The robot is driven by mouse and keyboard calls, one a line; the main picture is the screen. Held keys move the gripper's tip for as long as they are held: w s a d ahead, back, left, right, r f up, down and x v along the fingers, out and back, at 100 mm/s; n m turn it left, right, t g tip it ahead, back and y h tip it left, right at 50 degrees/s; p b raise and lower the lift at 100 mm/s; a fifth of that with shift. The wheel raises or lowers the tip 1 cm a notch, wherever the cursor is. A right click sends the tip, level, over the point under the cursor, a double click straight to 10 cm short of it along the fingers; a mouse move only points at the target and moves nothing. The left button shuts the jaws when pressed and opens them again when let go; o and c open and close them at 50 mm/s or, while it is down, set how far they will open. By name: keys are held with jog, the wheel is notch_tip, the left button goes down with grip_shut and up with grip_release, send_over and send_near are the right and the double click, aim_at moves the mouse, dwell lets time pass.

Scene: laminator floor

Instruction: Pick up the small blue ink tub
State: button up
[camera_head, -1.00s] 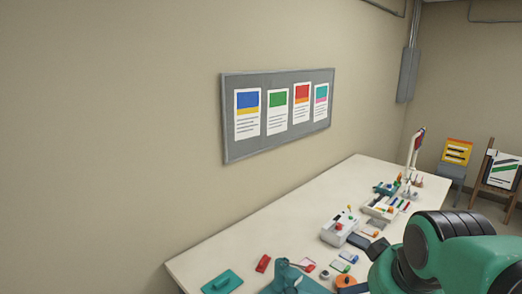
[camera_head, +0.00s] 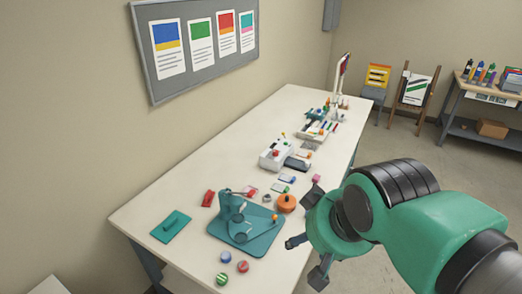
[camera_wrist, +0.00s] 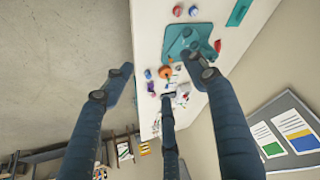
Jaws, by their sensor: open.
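My gripper (camera_head: 305,258) hangs beyond the table's right edge in the head view, with its fingers pointing down and left. In the wrist view my gripper (camera_wrist: 165,76) shows its dark blue fingers spread wide and empty, with the table well beyond them. A small bluish round tub (camera_wrist: 149,74) stands by the table edge beside an orange round container (camera_wrist: 165,72). It looks like the blue ink tub, but it is too small to be sure. I cannot make it out in the head view, where my arm covers part of that edge.
A teal press (camera_head: 245,222) stands on the white table (camera_head: 155,262), near the orange container (camera_head: 287,203).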

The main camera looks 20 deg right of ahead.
jog(key=shift+w, duration=0.1)
jog(key=w+d+f+g, duration=0.1)
jog(key=w+d+f, duration=0.15)
jog(key=w, duration=0.55)
jog(key=w+d+f+m+g+p, duration=0.1)
jog(key=w+d, duration=0.3)
jog(key=w, duration=0.5)
jog(key=w+d+f+g, duration=0.1)
jog(key=w+d, duration=0.2)
jog(key=w, duration=0.5)
jog(key=w+d+f+g, duration=0.1)
jog(key=w+d+f, duration=0.3)
jog(key=f, duration=0.4)
jog(key=w+d+f+m, duration=0.1)
jog(key=w+d+f, duration=0.4)
jog(key=f, duration=0.3)
jog(key=w+d+f+g, duration=0.1)
jog(key=w+d+f, duration=0.4)
jog(key=f, duration=0.3)
jog(key=shift+w+d+g+p, duration=0.2)
jog(key=shift+w+g+p, duration=0.15)
jog(key=shift+w, duration=0.45)
jog(key=shift+f+b, duration=0.45)
jog(key=shift+f, duration=3.85)
